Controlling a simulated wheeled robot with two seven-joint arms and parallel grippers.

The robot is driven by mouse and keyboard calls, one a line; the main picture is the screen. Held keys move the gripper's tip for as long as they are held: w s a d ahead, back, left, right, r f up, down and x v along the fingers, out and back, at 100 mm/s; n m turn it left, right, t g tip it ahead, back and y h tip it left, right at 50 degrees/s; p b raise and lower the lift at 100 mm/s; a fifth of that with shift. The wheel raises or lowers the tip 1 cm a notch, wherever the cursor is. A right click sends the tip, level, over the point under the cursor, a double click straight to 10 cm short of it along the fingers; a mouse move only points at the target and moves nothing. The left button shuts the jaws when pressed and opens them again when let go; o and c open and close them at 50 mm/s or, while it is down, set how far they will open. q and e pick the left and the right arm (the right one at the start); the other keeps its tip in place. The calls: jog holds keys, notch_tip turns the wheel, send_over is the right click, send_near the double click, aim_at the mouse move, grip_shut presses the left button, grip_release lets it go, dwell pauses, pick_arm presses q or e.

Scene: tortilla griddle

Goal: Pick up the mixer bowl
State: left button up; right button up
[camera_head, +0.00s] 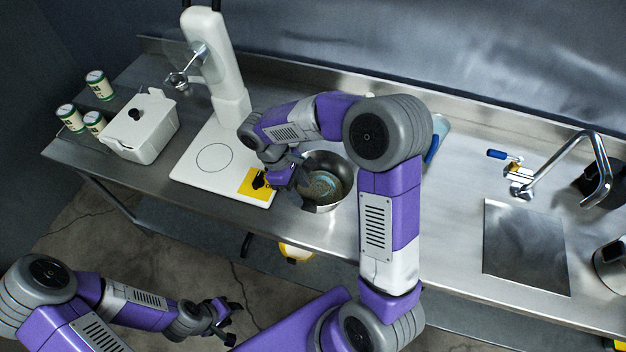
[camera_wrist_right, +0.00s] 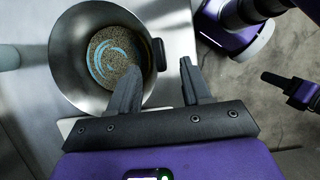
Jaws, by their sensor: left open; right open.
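The mixer bowl (camera_head: 329,180) is a round metal bowl with grainy brown contents and a pale blue swirl. It stands upright on the steel counter, right of the white mixer's base. It also shows in the right wrist view (camera_wrist_right: 70,75), with a dark handle on its rim. My right gripper (camera_head: 297,190) is at the bowl's left side. In the right wrist view its two fingers (camera_wrist_right: 160,75) are apart; the left finger overlaps the bowl and the right one is outside it. Contact is unclear. My left gripper (camera_head: 228,318) is open and empty, low over the floor.
The white stand mixer (camera_head: 225,75) stands left of the bowl, its base (camera_head: 205,165) bearing a yellow label. A white lidded box (camera_head: 145,130) and several cans (camera_head: 97,83) are further left.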

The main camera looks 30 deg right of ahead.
aim_at(307, 200)
jog(key=x, duration=0.6)
jog(key=shift+s+d+f, duration=0.1)
jog(key=shift+d, duration=0.1)
grip_shut()
